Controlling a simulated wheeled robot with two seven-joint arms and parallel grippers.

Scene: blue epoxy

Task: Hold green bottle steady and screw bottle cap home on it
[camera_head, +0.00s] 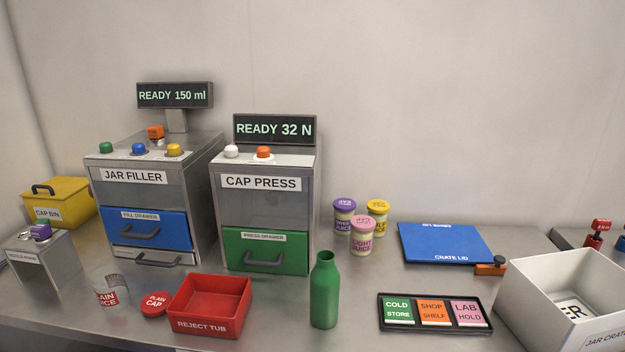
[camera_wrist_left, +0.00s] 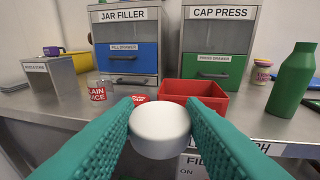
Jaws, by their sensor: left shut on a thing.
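The green bottle (camera_head: 324,292) stands upright on the bench, right of the red reject tub; no cap shows on its neck. It also shows at the right of the left wrist view (camera_wrist_left: 292,80). My left gripper (camera_wrist_left: 160,128) is shut on a round white cap (camera_wrist_left: 160,132), held between its teal fingers. In the wrist view the cap appears in front of the bench's front edge, left of the bottle and apart from it. Neither gripper shows in the head view, and my right gripper is in no view.
The red reject tub (camera_head: 236,325) is left of the bottle, with a plain cap (camera_head: 155,303) and a clear jar (camera_head: 112,292) beyond. A label tray (camera_head: 434,326) lies right of the bottle. Juice jars (camera_head: 361,237) stand behind it. A white crate (camera_head: 540,270) is far right.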

